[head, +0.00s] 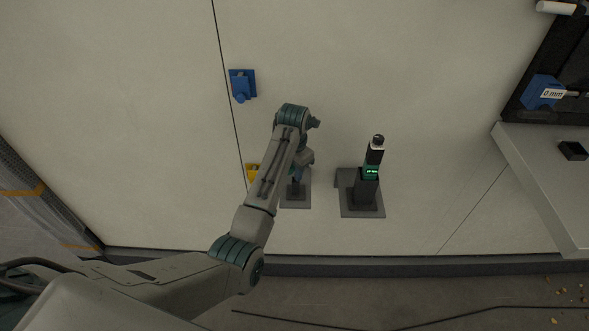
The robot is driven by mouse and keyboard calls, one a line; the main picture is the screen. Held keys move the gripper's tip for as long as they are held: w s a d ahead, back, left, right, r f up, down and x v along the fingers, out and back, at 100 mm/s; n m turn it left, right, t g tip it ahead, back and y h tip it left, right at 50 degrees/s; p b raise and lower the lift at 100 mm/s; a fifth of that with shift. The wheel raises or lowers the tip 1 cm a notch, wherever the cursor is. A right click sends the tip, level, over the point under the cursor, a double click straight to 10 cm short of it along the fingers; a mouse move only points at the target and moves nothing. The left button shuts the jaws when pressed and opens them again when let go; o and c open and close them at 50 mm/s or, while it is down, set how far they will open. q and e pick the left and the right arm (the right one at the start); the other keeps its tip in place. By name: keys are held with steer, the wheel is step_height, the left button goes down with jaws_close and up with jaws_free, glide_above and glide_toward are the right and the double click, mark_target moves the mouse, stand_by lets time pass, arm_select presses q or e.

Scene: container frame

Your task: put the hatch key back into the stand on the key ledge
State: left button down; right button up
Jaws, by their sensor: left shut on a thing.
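My left arm reaches in from the lower left, and its wrist bends down in the middle of the view. My left gripper (299,172) is low over a small grey plate (297,201) with a dark upright part on it. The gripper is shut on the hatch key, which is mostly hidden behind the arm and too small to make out. I cannot tell whether the key touches the dark part below. The stand and ledge cannot be told apart clearly here. My right gripper is not in view.
A dark upright device (369,189) with a green display stands on its own plate close to the right. A blue fixture (242,84) is at upper left, and a yellow piece (252,172) is beside the arm. A grey shelf (540,185) with a black block (573,151) is at right.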

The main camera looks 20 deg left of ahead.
arm_select(q)
steer(key=shift+f, duration=0.45)
stand_by(0.4)
steer(key=c, duration=1.2)
jaws_free()
steer(key=shift+o, duration=0.2)
steer(key=shift+f, duration=0.1)
